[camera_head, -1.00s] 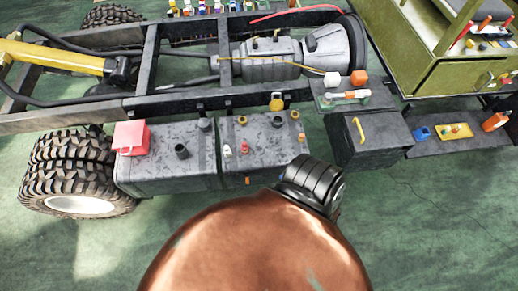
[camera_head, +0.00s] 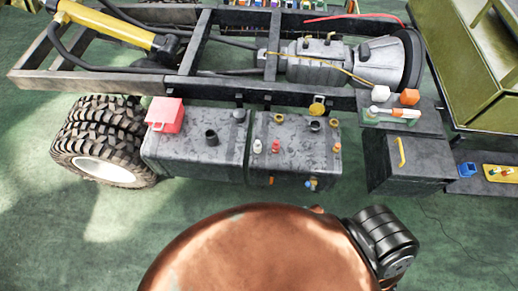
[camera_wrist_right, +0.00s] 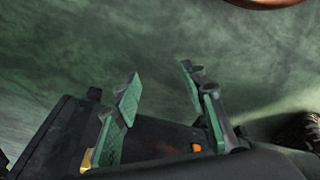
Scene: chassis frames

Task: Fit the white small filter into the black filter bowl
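A small white part (camera_head: 257,146), which looks like the white small filter, stands on the right-hand grey tank. A black open cylinder (camera_head: 211,137) stands on the left-hand tank, and a smaller dark round part (camera_head: 315,126) is on the right-hand tank. I cannot tell which of these is the black filter bowl. My right gripper (camera_wrist_right: 160,85) shows in the right wrist view with its green-padded fingers apart and nothing between them. It is outside the head view, and my left gripper is not seen.
The left-hand tank (camera_head: 180,160) carries a red box (camera_head: 164,114). Yellow rings, a red part (camera_head: 276,147) and orange parts crowd the right-hand tank (camera_head: 300,165). A dark box with a yellow handle (camera_head: 402,152) stands to the right.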

